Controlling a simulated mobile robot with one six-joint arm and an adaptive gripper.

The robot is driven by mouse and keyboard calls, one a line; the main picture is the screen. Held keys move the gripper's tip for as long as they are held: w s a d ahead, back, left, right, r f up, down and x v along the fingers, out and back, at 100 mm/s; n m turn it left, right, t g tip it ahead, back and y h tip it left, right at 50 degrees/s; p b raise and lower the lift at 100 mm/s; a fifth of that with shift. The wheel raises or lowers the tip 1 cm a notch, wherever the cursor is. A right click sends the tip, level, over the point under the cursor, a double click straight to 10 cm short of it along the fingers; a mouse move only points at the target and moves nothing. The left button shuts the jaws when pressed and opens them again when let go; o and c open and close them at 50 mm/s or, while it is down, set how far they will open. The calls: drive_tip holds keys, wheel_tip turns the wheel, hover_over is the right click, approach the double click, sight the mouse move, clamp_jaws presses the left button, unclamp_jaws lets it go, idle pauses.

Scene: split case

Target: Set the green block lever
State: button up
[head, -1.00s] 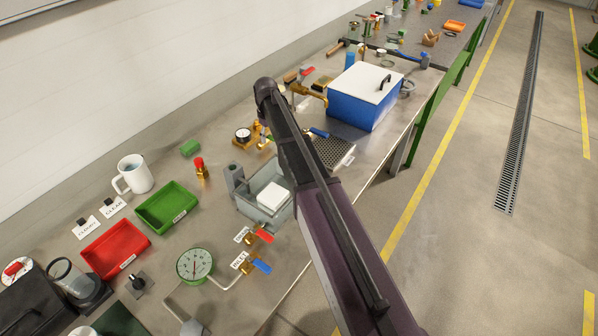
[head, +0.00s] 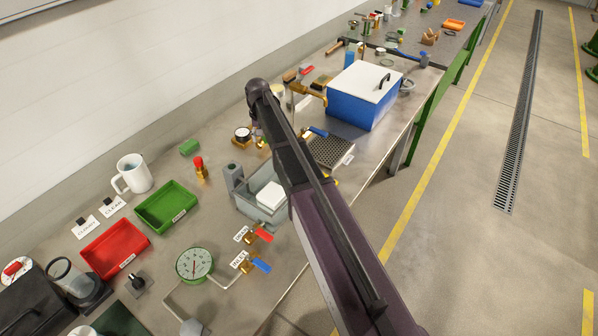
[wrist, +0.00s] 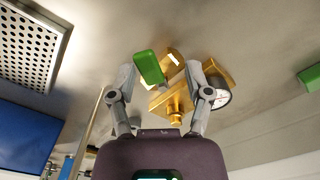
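The green lever (wrist: 150,68) stands out from a brass valve block (wrist: 178,105) in the wrist view. My gripper (wrist: 163,70) is open around it, one finger on each side. The lever is close to the left finger; I cannot tell whether they touch. The right finger is clear of the lever, near the brass body and a round gauge (wrist: 217,92).
A perforated tray (head: 346,159) and a blue box with a white lid (head: 362,108) lie right of my arm. A grey bin (head: 247,207) is nearer.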

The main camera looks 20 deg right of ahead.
drive_tip(key=m, duration=0.1)
drive_tip(key=a+m, duration=0.1)
drive_tip(key=m, duration=0.2)
drive_tip(key=shift+w+a, duration=0.25)
wheel_tip(320, 180, up, 14)
drive_tip(key=p, duration=1.4)
drive_tip(key=s+d+f+n+b, duration=0.1)
drive_tip(key=s+d, duration=0.1)
drive_tip(key=s, duration=0.7)
drive_tip(key=s+d+f+n+b, duration=0.2)
drive_tip(key=s, duration=0.8)
drive_tip(key=s+d+f+n+b, duration=0.1)
drive_tip(key=s+d+n+b, duration=0.1)
drive_tip(key=s, duration=0.7)
drive_tip(key=shift+s+d+f, duration=0.3)
drive_tip(key=shift+s+f, duration=0.05)
drive_tip(key=shift+f, duration=0.05)
drive_tip(key=shift+w, duration=0.1)
drive_tip(key=w+a+r+p, duration=0.1)
drive_tip(key=w+a, duration=0.1)
drive_tip(key=w, duration=0.7)
drive_tip(key=w+a+r+m+p, duration=0.1)
drive_tip(key=w+r+p, duration=0.1)
drive_tip(key=w, duration=0.7)
drive_tip(key=w+a+r+m+p, duration=0.1)
drive_tip(key=w+a, duration=0.1)
drive_tip(key=w, duration=0.8)
drive_tip(key=shift+a+r+p, duration=0.3)
drive_tip(key=shift+p, duration=0.05)
drive_tip(key=shift+f, duration=0.1)
